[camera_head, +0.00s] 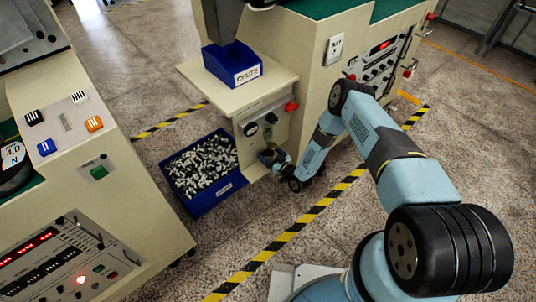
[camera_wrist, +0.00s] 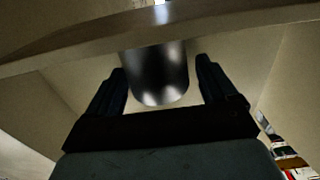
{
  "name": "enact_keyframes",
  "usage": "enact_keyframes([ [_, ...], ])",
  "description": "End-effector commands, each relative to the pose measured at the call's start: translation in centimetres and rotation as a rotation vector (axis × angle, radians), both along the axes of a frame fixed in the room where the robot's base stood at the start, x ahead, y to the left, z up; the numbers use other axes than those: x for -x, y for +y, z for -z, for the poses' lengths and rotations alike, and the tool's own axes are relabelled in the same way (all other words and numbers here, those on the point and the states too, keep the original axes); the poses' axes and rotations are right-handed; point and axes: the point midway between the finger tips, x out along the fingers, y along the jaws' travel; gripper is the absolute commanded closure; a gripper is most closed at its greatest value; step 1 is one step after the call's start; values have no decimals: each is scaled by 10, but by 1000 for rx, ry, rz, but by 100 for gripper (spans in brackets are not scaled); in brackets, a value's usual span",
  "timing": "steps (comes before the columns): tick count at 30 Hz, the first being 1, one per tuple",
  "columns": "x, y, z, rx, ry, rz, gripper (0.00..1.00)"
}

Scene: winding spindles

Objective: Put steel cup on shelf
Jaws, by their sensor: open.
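The steel cup (camera_wrist: 157,78) is a shiny grey cylinder with a rounded near end, in the middle of the wrist view. My gripper (camera_wrist: 160,68) is open, with one dark finger on each side of the cup and a visible gap on both sides. In the head view my gripper (camera_head: 270,156) is low, close to the side of the beige machine. I cannot make out the cup there. A flat beige ledge (camera_head: 275,84) sticks out of that machine above my gripper. I cannot tell whether it is the shelf.
A blue bin marked CHUTE (camera_head: 246,76) stands on the ledge. A larger blue crate (camera_head: 228,188) of small metal parts sits on the floor left of my gripper. In the wrist view a beige edge (camera_wrist: 60,55) crosses above the fingers. A control cabinet (camera_head: 100,195) fills the left.

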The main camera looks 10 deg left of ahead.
Motion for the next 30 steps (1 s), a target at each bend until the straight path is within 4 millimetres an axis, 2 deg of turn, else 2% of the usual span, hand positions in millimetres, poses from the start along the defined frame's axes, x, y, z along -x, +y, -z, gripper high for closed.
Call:
enact_keyframes([
  [18, 67, -78, 1, 2, 4, 1, 15],
  [24, 76, -89, 1, 2, 3, 1, 15],
  [30, 78, -91, 1, 1, 2, 0, 15],
])
